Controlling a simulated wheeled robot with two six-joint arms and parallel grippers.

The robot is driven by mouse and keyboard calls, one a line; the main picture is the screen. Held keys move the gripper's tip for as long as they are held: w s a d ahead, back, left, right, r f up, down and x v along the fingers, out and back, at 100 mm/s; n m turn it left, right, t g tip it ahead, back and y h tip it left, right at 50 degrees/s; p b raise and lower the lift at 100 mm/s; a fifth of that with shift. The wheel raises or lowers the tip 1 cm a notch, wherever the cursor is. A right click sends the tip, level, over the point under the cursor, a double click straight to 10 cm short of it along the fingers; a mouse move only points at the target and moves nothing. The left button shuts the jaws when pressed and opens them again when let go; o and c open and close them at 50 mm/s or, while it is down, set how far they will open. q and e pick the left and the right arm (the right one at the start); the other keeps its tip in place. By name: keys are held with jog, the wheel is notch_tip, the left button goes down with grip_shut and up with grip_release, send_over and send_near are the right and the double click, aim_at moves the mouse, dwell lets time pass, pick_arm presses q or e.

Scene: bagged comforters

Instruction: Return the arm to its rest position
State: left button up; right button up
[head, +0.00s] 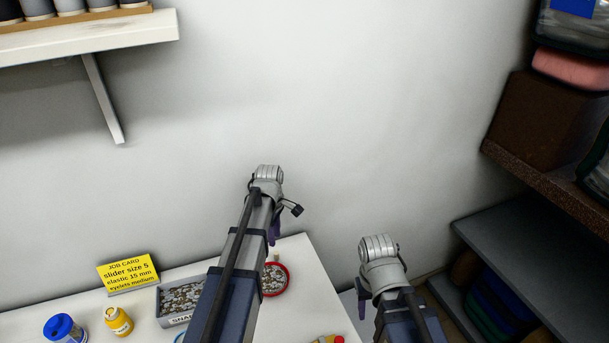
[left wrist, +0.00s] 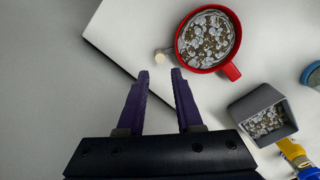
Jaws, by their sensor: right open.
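My left arm reaches up over the white table in the head view. Its gripper (head: 274,232) points down, largely hidden behind the arm, with purple fingers partly showing. In the left wrist view the left gripper (left wrist: 161,76) is open, with nothing between its purple fingers. Its tips appear near the table edge and close to a small pale peg (left wrist: 162,56). My right arm stands at the lower right, beyond the table's right edge. Its gripper (head: 361,301) is mostly hidden, with a bit of purple finger showing; it is open, and I see nothing held.
A red cup (head: 276,280) of small pieces and a grey box (head: 170,318) are on the table (head: 215,262) near my left arm. A yellow job card (head: 128,272), a blue-lidded jar (head: 62,327) and a yellow bottle (head: 118,321) stand left. Shelves (head: 555,185) line the right.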

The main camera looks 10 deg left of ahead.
pick_arm(q)
jog(key=s+d+m+y, duration=0.1)
jog(key=s+d+m, duration=1.7)
jog(key=m, duration=0.2)
jog(key=shift+d, duration=0.2)
dwell(0.4)
